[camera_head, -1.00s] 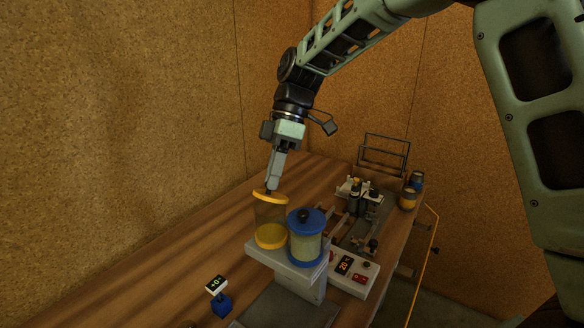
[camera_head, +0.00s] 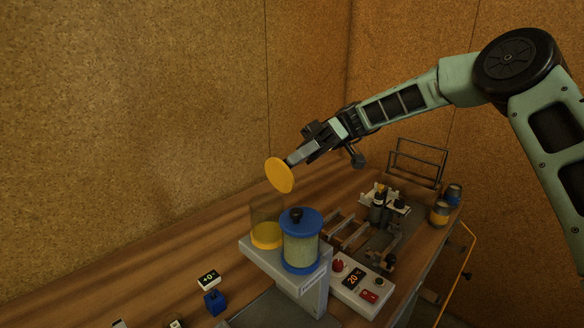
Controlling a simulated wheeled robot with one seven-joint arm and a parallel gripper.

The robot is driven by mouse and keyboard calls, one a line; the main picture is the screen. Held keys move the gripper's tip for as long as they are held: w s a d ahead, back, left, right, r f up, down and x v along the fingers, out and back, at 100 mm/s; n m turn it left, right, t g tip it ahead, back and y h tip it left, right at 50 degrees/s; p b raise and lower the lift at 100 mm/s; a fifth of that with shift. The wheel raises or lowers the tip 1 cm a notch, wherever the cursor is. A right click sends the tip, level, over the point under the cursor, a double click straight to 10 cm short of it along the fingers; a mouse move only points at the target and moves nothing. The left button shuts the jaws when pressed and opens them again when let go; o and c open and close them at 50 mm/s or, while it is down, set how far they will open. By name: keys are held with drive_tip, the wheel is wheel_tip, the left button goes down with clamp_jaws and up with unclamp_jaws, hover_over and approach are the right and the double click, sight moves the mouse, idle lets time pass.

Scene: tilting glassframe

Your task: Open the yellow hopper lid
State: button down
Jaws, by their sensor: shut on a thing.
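The yellow hopper lid (camera_head: 279,175) is a round disc, tilted steeply and held in the air above the hopper, apart from it. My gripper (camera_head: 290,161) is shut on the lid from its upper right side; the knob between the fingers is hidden. The yellow hopper (camera_head: 266,225) is a clear cylinder with a yellow base, and its top is uncovered. It stands on a grey stand, to the left of the blue hopper (camera_head: 302,250), whose blue lid with a black knob is on.
A control box (camera_head: 361,287) with a display and red buttons sits right of the stand. A machine with rails (camera_head: 345,232), jars (camera_head: 440,212) and a wire frame (camera_head: 418,163) stand farther back. A blue block (camera_head: 215,303) is front left. The wooden bench (camera_head: 150,270) is clear at left.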

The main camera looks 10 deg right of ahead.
drive_tip(key=shift+w+d+f+g+y+b, duration=0.4)
drive_tip(key=shift+d+f+g+y+b, duration=0.3)
drive_tip(key=shift+y+b, duration=0.4)
drive_tip(key=shift+a+r, duration=0.1)
drive_tip(key=c, duration=1.3)
unclamp_jaws()
drive_tip(key=shift+w, duration=0.1)
